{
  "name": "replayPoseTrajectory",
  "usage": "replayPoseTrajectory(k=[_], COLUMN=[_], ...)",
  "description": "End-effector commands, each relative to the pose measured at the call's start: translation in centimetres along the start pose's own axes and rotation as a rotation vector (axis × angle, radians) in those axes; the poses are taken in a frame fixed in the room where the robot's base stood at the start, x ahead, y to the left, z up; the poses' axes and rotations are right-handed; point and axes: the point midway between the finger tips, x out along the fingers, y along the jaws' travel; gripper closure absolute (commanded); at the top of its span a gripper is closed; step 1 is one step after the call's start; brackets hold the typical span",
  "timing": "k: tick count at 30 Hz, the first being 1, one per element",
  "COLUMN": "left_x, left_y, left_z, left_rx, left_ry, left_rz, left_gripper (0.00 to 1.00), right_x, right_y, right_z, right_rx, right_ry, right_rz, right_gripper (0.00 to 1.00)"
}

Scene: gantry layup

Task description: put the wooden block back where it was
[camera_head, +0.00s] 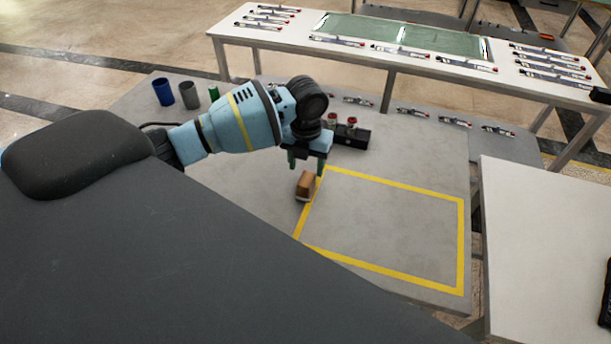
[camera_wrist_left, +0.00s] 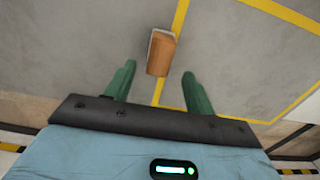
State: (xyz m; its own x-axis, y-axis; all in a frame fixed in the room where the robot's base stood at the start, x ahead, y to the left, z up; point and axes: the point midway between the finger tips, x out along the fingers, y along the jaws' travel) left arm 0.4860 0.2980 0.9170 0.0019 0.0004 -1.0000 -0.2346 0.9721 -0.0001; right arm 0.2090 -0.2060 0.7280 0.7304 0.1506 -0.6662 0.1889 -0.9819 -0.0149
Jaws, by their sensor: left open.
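The wooden block (camera_head: 305,186) lies on the grey table, at the left edge line of the yellow-taped square (camera_head: 378,182). In the left wrist view the block (camera_wrist_left: 161,52) lies beyond and between the green fingertips, beside the yellow line and apparently touching it. My left gripper (camera_head: 306,165) points down above the block; its fingers are apart and nothing is between them. It also shows in the left wrist view (camera_wrist_left: 156,85). My right gripper is not in either view.
A black holder (camera_head: 352,137) with red-topped items stands behind the gripper. Blue (camera_head: 163,91), grey (camera_head: 190,95) and green (camera_head: 214,93) cups stand at the table's back left. A white table (camera_head: 545,240) is at the right. The taped square's inside is clear.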

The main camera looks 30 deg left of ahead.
Motion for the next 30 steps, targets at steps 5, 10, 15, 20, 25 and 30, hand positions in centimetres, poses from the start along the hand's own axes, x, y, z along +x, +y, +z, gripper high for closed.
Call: replayPoseTrajectory(k=[5, 10, 15, 20, 25, 30], left_x=[-3.4, -5.2, -5.8, -5.8, -5.8, -5.7], left_y=[0.0, 0.0, 0.0, 0.0, 0.0, 0.0], left_z=[0.1, 0.0, 0.0, 0.0, 0.0, 0.0], left_rx=[0.002, 0.0, 0.001, 0.0, 0.0, 0.0], left_ry=[-0.003, 0.001, 0.001, 0.002, 0.002, 0.002], left_rz=[-0.001, 0.0, 0.0, 0.0, 0.0, 0.0], left_gripper=[0.46, 0.46, 0.46, 0.46, 0.46, 0.46], right_x=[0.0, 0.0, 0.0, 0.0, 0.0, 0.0], right_y=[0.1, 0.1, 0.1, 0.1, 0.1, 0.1], right_z=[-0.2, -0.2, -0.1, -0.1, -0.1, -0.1], right_rx=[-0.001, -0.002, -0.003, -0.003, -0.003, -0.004], right_ry=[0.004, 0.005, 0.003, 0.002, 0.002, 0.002], right_rz=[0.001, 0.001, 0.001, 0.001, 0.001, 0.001], right_gripper=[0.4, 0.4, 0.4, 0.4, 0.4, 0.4])
